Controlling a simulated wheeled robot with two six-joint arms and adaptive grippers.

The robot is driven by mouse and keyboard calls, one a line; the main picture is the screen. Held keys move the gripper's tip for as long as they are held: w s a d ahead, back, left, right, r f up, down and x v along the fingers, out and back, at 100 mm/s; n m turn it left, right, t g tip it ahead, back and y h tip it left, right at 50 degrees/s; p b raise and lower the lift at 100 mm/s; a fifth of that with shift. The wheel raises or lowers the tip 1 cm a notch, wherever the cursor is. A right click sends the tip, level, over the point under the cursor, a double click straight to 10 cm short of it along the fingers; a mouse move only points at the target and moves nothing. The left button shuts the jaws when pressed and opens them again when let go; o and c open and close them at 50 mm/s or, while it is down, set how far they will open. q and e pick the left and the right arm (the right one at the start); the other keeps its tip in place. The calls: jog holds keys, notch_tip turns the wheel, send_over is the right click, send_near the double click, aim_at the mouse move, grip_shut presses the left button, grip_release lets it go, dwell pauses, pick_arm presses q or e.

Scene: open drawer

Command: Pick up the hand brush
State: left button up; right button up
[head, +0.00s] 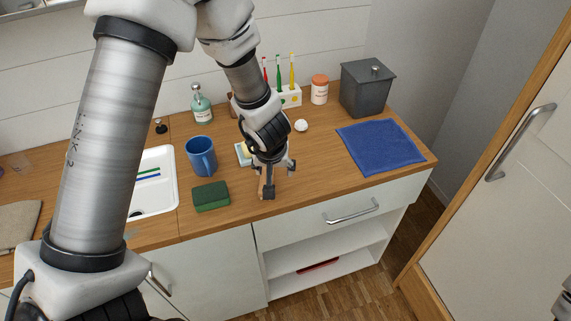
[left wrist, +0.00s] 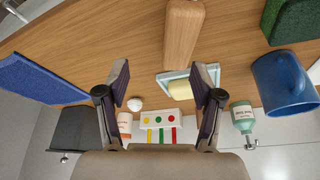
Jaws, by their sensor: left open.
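A light wooden piece, which looks like the hand brush (left wrist: 183,32), lies on the wooden counter beyond my fingertips in the left wrist view. Its far end is cut off by the picture edge, and no bristles show. In the head view my left gripper (head: 274,180) hangs pointing down over the counter's front part and hides most of the brush. In the left wrist view my left gripper (left wrist: 162,82) has its two fingers wide apart with nothing between them. My right gripper does not show.
A green sponge (head: 211,196) and blue mug (head: 201,157) stand left of the gripper, beside the white sink (head: 160,195). A soap dish (head: 243,153) is close behind. A toothbrush holder (head: 290,97), white ball (head: 301,125) and blue cloth (head: 380,146) lie further back and right.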

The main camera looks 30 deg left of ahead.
aim_at(265, 182)
pick_arm(q)
jog(key=shift+w+a+f+b, duration=0.15)
jog(key=shift+f+b, duration=0.15)
jog(key=shift+f, duration=0.35)
jog(key=shift+t, duration=0.4)
jog(key=s, duration=0.1)
jog(key=s+a+b, duration=0.1)
jog(key=s, duration=0.1)
jog(key=s+f, duration=0.1)
jog(key=shift+s+a, duration=0.15)
jog(key=shift+g, duration=0.3)
jog(key=w+f, duration=0.3)
jog(key=shift+w+a+f+b, duration=0.25)
jog(key=shift+w+f+b, duration=0.1)
jog(key=shift+w+b, duration=0.05)
jog(key=shift+s+d+r, duration=0.1)
jog(key=shift+s+r, duration=0.45)
jog(key=shift+s, duration=0.15)
jog(key=c, duration=1)
jog(key=shift+c, duration=1.2)
jog(key=shift+w+f, duration=0.15)
jog(key=shift+w, duration=0.05)
grip_shut()
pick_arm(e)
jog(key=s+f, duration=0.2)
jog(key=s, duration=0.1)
